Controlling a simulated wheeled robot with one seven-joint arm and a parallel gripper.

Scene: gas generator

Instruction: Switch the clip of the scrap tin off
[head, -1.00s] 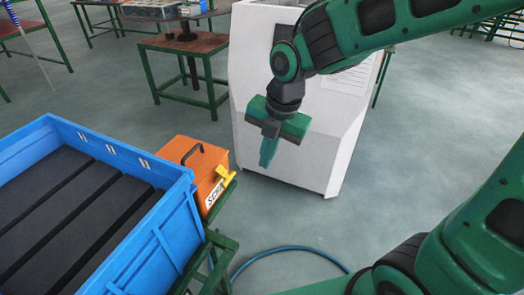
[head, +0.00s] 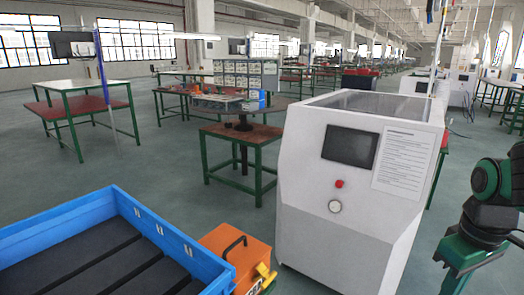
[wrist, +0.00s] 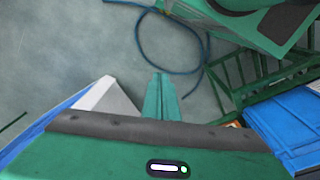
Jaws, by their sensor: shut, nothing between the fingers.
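The scrap tin (head: 236,252) is an orange box with a dark handle on top, at the bottom edge of the head view beside the blue crate. Its yellow clip (head: 266,275) is on the near right side, partly cut off by the frame edge; its exact position is hard to read. My gripper (wrist: 160,97) is shut and empty in the wrist view, its green fingers together above the floor. In the head view my green gripper body (head: 470,252) is at the lower right, well right of the tin, with the white cabinet between them.
A blue crate (head: 187,240) with a dark slatted inside stands left of the tin. The white cabinet (head: 345,205) stands right of the tin. A dark hose (wrist: 142,45) curls on the floor in the wrist view. Work tables (head: 78,84) stand behind.

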